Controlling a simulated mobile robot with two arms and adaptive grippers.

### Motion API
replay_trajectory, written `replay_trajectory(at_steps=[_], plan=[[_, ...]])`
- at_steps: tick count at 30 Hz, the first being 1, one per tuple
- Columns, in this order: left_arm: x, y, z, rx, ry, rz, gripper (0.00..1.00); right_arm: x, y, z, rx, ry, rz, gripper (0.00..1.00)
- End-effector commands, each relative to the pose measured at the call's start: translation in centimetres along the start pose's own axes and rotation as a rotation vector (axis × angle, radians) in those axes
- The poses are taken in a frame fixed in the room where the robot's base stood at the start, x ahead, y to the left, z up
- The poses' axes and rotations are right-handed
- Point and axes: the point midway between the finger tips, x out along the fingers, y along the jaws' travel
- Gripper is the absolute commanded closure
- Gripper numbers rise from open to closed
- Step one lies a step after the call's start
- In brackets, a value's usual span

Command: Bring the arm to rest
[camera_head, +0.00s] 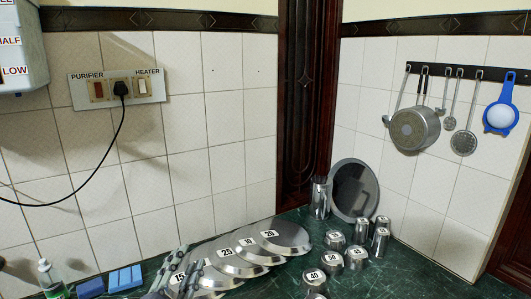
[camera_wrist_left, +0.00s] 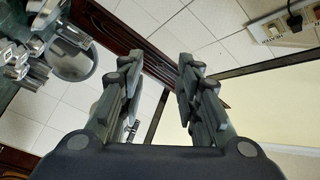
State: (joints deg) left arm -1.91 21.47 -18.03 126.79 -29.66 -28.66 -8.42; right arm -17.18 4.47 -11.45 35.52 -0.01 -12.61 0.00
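My left gripper (camera_head: 181,268) shows low in the head view, in front of the metal lids and below the wall switch panel (camera_head: 117,90). In the left wrist view its two fingers (camera_wrist_left: 158,70) stand apart with nothing between them, so it is open and empty. The panel is labelled PURIFIER and HEATER and also shows at the top right of the wrist view (camera_wrist_left: 283,27). A black plug (camera_head: 121,88) with a cord sits in its middle. The purifier (camera_head: 22,50) is cut off at the upper left. My right gripper is not in view.
Numbered metal lids (camera_head: 240,262) lie on the green counter (camera_head: 410,280) near my left gripper. Several metal cups (camera_head: 334,239) and a leaning round plate (camera_head: 355,190) stand at the right. A bottle (camera_head: 52,282) and blue sponges (camera_head: 125,278) are at the lower left. Utensils (camera_head: 450,105) hang on the wall.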

Motion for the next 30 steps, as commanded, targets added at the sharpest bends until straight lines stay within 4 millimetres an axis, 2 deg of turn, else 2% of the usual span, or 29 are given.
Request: replay_trajectory(at_steps=[1,3,5,6,9,15,21,22,24,30], plan=[[-1.7,1.8,2.7,-0.094,-0.122,0.051,0.69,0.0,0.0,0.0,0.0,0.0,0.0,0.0],[-4.5,4.5,6.4,-0.218,-0.299,0.125,0.69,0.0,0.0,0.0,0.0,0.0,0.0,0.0],[-7.4,6.9,9.0,-0.313,-0.445,0.192,0.69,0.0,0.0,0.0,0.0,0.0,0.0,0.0],[-9.6,8.5,10.3,-0.371,-0.538,0.236,0.69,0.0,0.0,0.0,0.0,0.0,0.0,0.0],[-15.0,12.0,12.7,-0.489,-0.743,0.341,0.69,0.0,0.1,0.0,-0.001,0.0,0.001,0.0],[-24.0,16.4,14.0,-0.637,-1.035,0.505,0.69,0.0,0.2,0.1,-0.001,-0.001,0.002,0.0],[-31.8,18.9,13.2,-0.734,-1.262,0.647,0.69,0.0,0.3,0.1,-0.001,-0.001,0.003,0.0],[-32.3,19.4,13.3,-0.74,-1.282,0.659,0.69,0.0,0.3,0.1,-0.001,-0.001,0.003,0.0],[-31.6,21.0,14.7,-0.731,-1.281,0.659,0.69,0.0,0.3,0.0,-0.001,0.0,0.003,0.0],[-31.4,25.6,18.0,-0.724,-1.296,0.672,0.69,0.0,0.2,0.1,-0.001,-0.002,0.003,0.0]])
